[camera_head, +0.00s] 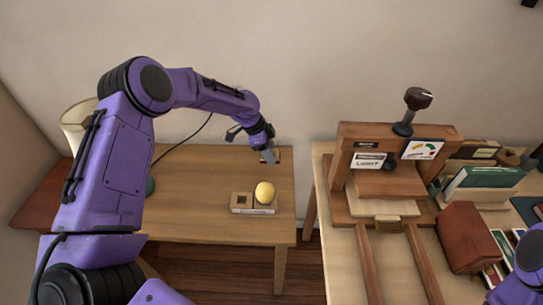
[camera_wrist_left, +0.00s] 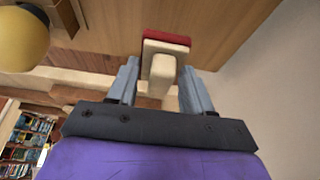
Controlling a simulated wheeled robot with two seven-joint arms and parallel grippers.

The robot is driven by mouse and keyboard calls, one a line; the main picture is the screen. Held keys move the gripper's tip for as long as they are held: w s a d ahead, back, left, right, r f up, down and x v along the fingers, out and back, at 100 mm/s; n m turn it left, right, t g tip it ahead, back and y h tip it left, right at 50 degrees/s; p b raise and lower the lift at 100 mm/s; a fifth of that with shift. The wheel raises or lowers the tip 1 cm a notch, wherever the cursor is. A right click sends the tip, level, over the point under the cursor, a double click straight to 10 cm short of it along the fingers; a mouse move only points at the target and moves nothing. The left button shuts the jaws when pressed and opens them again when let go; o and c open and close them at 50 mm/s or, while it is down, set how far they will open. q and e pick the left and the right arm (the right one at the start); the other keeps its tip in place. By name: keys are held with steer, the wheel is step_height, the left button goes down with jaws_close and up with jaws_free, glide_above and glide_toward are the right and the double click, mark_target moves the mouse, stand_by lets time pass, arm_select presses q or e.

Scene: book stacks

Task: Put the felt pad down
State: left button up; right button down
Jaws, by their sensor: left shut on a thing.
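The felt pad has a cream handle block (camera_wrist_left: 162,68) with a red felt face (camera_wrist_left: 167,37), seen between the fingers in the left wrist view. My left gripper (camera_wrist_left: 160,85) is shut on its handle. In the head view my left gripper (camera_head: 268,156) is low over the back right part of the small wooden table (camera_head: 190,190). The pad is mostly hidden there by the fingers, and I cannot tell whether it touches the tabletop. Part of my right arm shows at the lower right edge of the head view, but its gripper is outside the picture.
A yellow ball (camera_head: 264,191) sits on a small wooden holder (camera_head: 241,202) in front of my left gripper. A lamp (camera_head: 78,122) stands at the left. The right table carries a wooden press (camera_head: 392,180), a brown block (camera_head: 467,237) and books. A gap separates the tables.

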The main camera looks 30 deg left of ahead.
arm_select(q)
steer(key=w+f, duration=0.2)
steer(key=f, duration=0.3)
steer(key=shift+w+a+f, duration=0.1)
steer(key=shift+w+a, duration=0.15)
steer(key=shift+w, duration=0.15)
steer(key=shift+f, duration=0.35)
steer(key=shift+c, duration=0.3)
steer(key=o, duration=1)
steer(key=shift+f, duration=0.1)
steer(key=shift+a+r, duration=0.2)
steer(key=shift+r, duration=0.1)
steer(key=v, duration=0.3)
steer(key=b+v, duration=0.1)
steer(key=v, duration=0.4)
steer(key=shift+s+d+r+b, duration=0.1)
steer(key=shift+s+r+b, duration=0.2)
steer(key=shift+r, duration=0.55)
